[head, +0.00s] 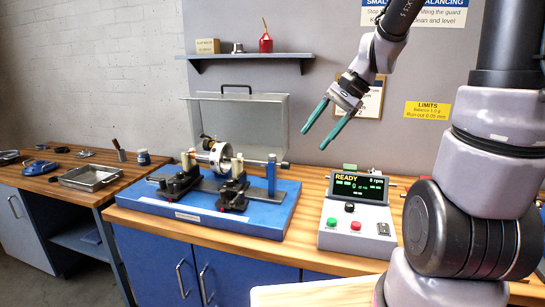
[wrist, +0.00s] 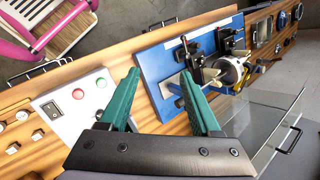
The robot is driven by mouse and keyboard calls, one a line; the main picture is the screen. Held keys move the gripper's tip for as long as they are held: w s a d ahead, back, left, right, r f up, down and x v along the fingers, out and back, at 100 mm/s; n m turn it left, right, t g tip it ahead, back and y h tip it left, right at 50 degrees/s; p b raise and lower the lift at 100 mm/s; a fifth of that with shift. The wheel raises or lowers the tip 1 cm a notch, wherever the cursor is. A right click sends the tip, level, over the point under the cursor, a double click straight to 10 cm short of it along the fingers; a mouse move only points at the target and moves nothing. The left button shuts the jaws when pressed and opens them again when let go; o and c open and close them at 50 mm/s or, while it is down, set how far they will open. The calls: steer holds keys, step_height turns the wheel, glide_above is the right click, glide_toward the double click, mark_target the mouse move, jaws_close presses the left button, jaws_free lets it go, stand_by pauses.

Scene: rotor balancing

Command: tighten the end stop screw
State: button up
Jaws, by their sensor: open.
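The balancing rig stands on a blue base (head: 255,222) on the bench. Its silver rotor (head: 220,157) lies across two black supports. At the right end a blue upright (head: 271,178), which looks like the end stop, has a small dark screw-like tip (head: 285,165) beside it. I cannot tell how far in the screw sits. My gripper (head: 314,140) is open and empty, its teal fingers above and to the right of the rig. In the wrist view my gripper (wrist: 160,73) shows spread fingers, with the blue base (wrist: 160,65) beyond; the right finger partly hides the rig.
A control box (head: 355,228) reading READY stands right of the rig. The clear guard (head: 240,118) stands behind the rotor. A shelf (head: 245,57) holds small items. A side bench at left carries a metal tray (head: 90,177). A pink-framed stool (wrist: 45,40) shows in the wrist view.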

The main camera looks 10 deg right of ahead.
steer(key=w+a+f+m+y, duration=0.2)
steer(key=w+f+m+y, duration=0.4)
steer(key=w+f, duration=0.25)
steer(key=m+t+y, duration=0.4)
steer(key=m+t, duration=0.2)
steer(key=m, duration=0.2)
glide_toward(272, 155)
steer(key=x, duration=1)
steer(key=shift+w+d+f, duration=0.1)
steer(key=shift+w, duration=0.05)
jaws_close()
